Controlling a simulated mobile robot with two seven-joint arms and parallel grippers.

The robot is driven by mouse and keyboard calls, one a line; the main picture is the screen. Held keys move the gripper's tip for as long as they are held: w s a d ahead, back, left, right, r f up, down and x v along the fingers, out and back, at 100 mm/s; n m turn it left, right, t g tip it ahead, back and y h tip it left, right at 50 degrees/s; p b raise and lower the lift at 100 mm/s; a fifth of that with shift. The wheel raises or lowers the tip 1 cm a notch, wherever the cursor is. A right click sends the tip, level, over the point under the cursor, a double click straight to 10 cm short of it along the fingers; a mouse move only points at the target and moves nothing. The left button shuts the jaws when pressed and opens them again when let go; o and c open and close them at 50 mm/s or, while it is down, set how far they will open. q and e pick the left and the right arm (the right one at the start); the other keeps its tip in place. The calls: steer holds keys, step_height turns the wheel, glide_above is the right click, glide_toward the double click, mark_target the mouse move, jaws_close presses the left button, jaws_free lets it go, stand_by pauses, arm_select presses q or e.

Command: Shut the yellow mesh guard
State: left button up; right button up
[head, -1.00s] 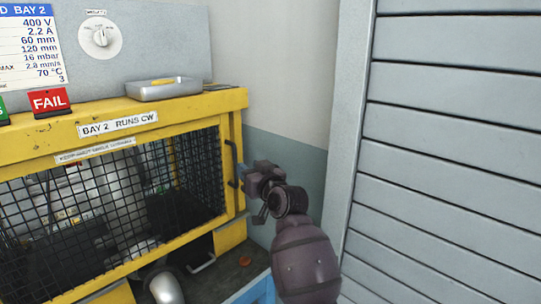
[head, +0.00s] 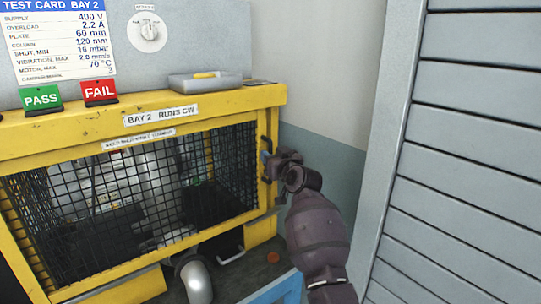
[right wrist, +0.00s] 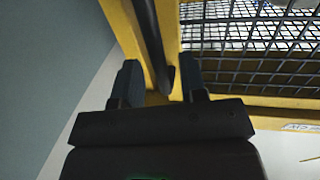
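The yellow mesh guard (head: 145,262), a yellow frame with black wire mesh, covers the front of the blower bay in the head view. A dark gap shows under its lower rail, so it does not look fully down. A black bar handle (head: 267,158) is at its right side. My right gripper (head: 272,160) is at this handle, pointing toward the bay. In the right wrist view the two dark fingers (right wrist: 160,82) stand apart, with the black handle bar (right wrist: 150,40) between them. I see gaps beside the bar. My left gripper is not in view.
A grey tray (head: 208,84) sits on the bay's yellow top, beside green PASS (head: 41,98) and red FAIL (head: 100,91) tags. A silver pipe elbow (head: 196,282) and a black bracket handle (head: 230,257) are below the guard. A slatted grey shutter (head: 470,150) stands at right.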

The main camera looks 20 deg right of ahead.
steer(key=shift+w+a, duration=0.15)
steer(key=shift+w, duration=0.65)
steer(key=shift+c, duration=0.5)
jaws_close()
